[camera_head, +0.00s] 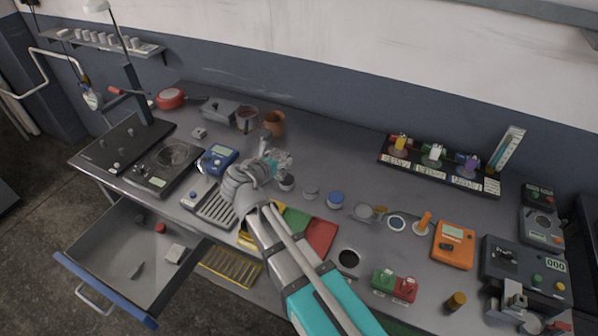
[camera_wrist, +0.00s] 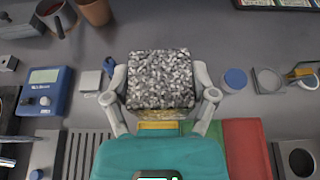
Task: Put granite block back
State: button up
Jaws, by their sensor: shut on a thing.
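My gripper (camera_wrist: 161,88) is shut on the granite block (camera_wrist: 160,78), a speckled black, white and grey block, with one finger on each side of it in the wrist view. A yellow patch shows below the block's near edge. In the head view my gripper (camera_head: 276,160) is over the middle of the bench, and the wrist largely hides the block. I cannot tell from these frames how high the block is above the bench.
A blue meter (camera_head: 218,158) and a slotted grey tray (camera_head: 215,209) are left of my gripper. A brown cup (camera_head: 274,123) stands behind it. Green and red mats (camera_head: 319,238) lie in front. Several small lids and dishes are right. A drawer (camera_head: 110,246) is open at the front left.

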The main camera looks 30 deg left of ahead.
jog(key=a+f+b+x, duration=0.1)
jog(key=b+x, duration=0.3)
jog(key=x, duration=0.5)
jog(key=b, duration=0.5)
send_over(293, 171)
jog(key=f, duration=0.4)
jog(key=shift+s+d+f, duration=0.1)
jog(key=shift+s+f, duration=0.2)
jog(key=shift+f, duration=0.1)
jog(key=shift+w+f+b, duration=0.4)
jog(key=shift+f+b, duration=0.15)
jog(key=shift+b, duration=0.05)
jog(key=shift+f+b, duration=1.4)
jog(key=shift+f, duration=0.1)
jog(key=o, duration=1.2)
